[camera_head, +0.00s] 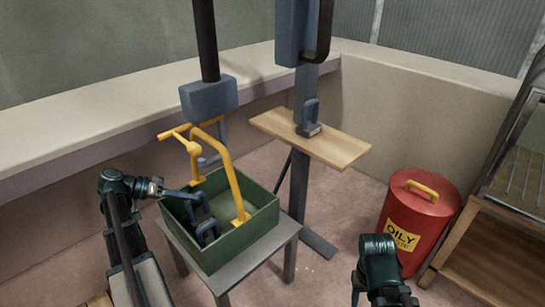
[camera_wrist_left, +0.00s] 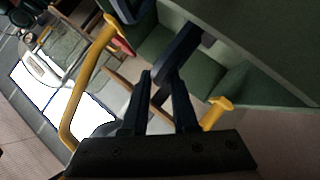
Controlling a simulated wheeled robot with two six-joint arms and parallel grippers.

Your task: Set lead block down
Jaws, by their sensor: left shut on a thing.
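My left gripper (camera_head: 196,197) reaches in over the left side of the green crate (camera_head: 248,236), its fingers pointing down to the right. It is shut on a dark blue-grey lead block (camera_head: 207,234) low inside the crate. In the left wrist view the fingers (camera_wrist_left: 158,76) close near a dark blue bar (camera_wrist_left: 182,46), with green crate walls around it. I cannot tell whether the block touches the crate floor. Another lead block with a loop handle (camera_head: 310,120) stands on a wooden shelf (camera_head: 340,151). My right gripper (camera_head: 357,288) is at the bottom edge, its fingers unclear.
The crate sits on a grey stand (camera_head: 262,251). A grey post with the shelf rises behind. A red oily-waste bin (camera_head: 417,213) stands at right, beside a wooden cabinet (camera_head: 489,250).

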